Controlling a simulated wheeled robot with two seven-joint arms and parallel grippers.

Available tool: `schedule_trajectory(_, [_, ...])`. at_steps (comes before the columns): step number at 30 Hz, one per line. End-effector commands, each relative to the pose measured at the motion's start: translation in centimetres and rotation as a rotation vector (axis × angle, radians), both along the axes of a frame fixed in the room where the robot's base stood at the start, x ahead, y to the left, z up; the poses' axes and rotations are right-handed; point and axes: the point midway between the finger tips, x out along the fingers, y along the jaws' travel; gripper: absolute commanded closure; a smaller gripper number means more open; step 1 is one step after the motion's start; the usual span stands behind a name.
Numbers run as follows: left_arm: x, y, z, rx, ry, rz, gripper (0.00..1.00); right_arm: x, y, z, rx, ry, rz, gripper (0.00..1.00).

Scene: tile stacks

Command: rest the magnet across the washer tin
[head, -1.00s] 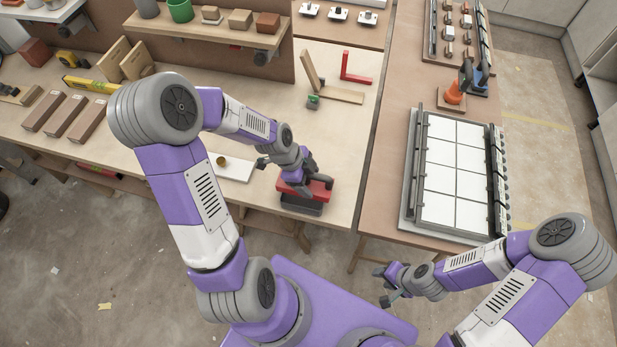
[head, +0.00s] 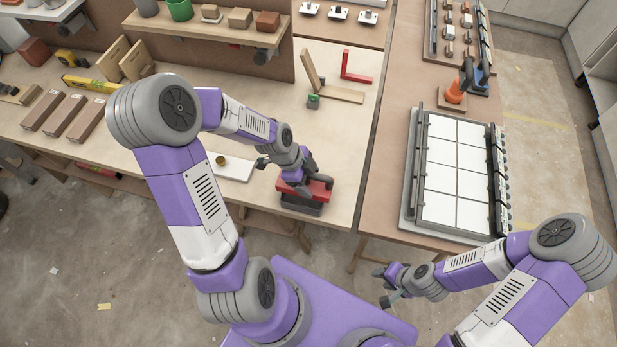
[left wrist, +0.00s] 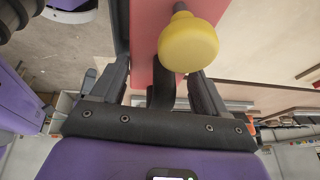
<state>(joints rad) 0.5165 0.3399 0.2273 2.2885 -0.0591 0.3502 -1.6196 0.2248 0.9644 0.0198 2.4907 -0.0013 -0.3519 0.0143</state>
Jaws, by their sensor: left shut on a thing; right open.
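The magnet (head: 318,192) looks like a red block in the head view. It shows over the dark grey washer tin (head: 302,206) at the front edge of the wooden bench; I cannot tell if it touches the tin. My left gripper (head: 303,188) is shut on the magnet from above and hides part of it. In the left wrist view the red magnet (left wrist: 145,40) runs between the fingers of my left gripper (left wrist: 160,85), with a yellow knob (left wrist: 188,42) in front of it. My right gripper (head: 383,287) is open and empty, low beside my base.
A white board (head: 232,168) with a small brass cup (head: 221,160) lies left of the tin. On the right bench stands a tray of white tiles (head: 413,180). The bench between is mostly clear.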

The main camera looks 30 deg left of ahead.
Motion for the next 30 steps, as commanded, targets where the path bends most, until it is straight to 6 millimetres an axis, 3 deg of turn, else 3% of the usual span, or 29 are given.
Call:
schedule_trajectory(14, [0.1,0.0,-0.4,0.0,-0.005,0.0,0.98,0.0,0.0,-0.5,0.0,0.0,0.0,0.57])
schedule_trajectory(15, [0.1,0.0,-0.4,0.0,-0.005,0.0,0.23,0.0,0.0,-0.5,0.0,0.0,0.0,0.57])
schedule_trajectory(20, [0.1,0.0,-0.4,0.001,-0.003,0.0,0.0,0.0,0.0,-0.5,0.0,0.0,0.0,0.57])
schedule_trajectory(26, [-0.1,0.0,-0.5,-0.001,0.003,0.001,0.0,0.0,0.0,-0.5,0.0,0.0,0.0,0.57])
schedule_trajectory(30, [-0.2,0.4,0.6,0.001,-0.001,0.004,0.0,0.0,0.0,-0.2,0.0,0.0,0.0,0.57])
